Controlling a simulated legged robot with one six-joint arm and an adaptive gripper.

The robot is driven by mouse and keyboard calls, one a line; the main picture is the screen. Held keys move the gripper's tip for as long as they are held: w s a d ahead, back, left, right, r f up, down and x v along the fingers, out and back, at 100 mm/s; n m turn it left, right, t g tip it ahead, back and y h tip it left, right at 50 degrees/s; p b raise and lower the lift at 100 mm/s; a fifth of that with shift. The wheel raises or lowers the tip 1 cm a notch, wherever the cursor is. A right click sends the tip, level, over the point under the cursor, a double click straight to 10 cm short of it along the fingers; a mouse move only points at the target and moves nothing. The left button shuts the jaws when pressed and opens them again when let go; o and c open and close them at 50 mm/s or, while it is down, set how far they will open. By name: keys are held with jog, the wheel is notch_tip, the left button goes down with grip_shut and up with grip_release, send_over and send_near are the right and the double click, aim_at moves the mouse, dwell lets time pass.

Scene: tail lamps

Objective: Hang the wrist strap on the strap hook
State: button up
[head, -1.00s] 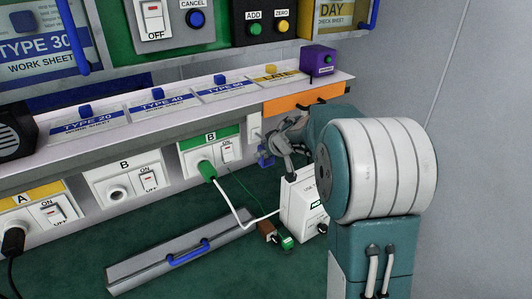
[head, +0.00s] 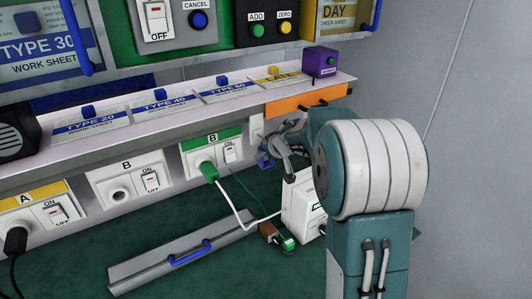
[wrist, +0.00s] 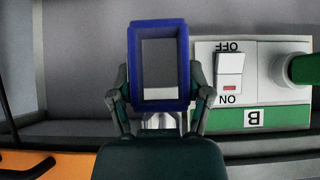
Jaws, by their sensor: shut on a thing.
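My gripper (head: 285,143) is shut on the wrist strap, a blue rectangular loop (head: 265,157), in front of the wall right of the green-topped B socket panel. In the wrist view the loop (wrist: 136,65) stands upright between both fingers of my gripper (wrist: 160,103). A pale plate (head: 257,130) on the wall, likely the strap hook's mount, is just above the loop. It shows through the loop's opening in the wrist view (wrist: 160,80). A silver part sits at the loop's lower edge there. I cannot tell whether the loop touches the hook.
An orange panel (head: 290,103) with black hooks is on the shelf edge above my gripper. The B panel (head: 219,139) with its green plug is close at the left. A white box (head: 300,212) stands below my forearm. A grey tray with a blue handle lies on the green surface.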

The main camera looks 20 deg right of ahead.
jog(key=shift+s+f, duration=0.15)
jog(key=shift+f, duration=0.3)
jog(key=o, duration=1.2)
jog(key=shift+r, duration=0.1)
jog(key=shift+r, duration=0.2)
jog(key=v, duration=1.1)
jog(key=shift+s, duration=0.2)
jog(key=shift+r, duration=0.15)
